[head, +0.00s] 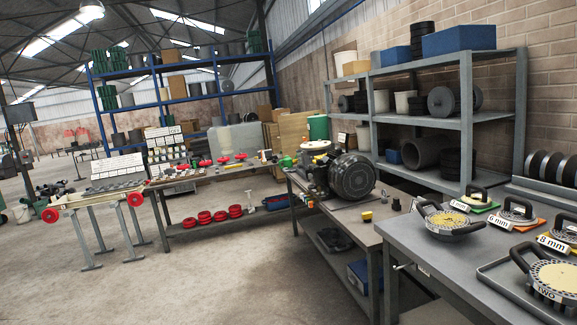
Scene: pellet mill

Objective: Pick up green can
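A green can-like cylinder (318,127) stands upright behind the machine with the dark round motor (352,177), near the left end of the grey shelf. Its base is hidden, so I cannot tell what it stands on. A smaller green object (286,161) sits at the far left corner of the same bench; its shape is too small to make out. My gripper is not in this view.
The motor's bench (375,232) and a nearer bench with round dies (450,225) fill the right. A grey shelf (450,55) stands behind them. The concrete floor (200,285) is clear at front left.

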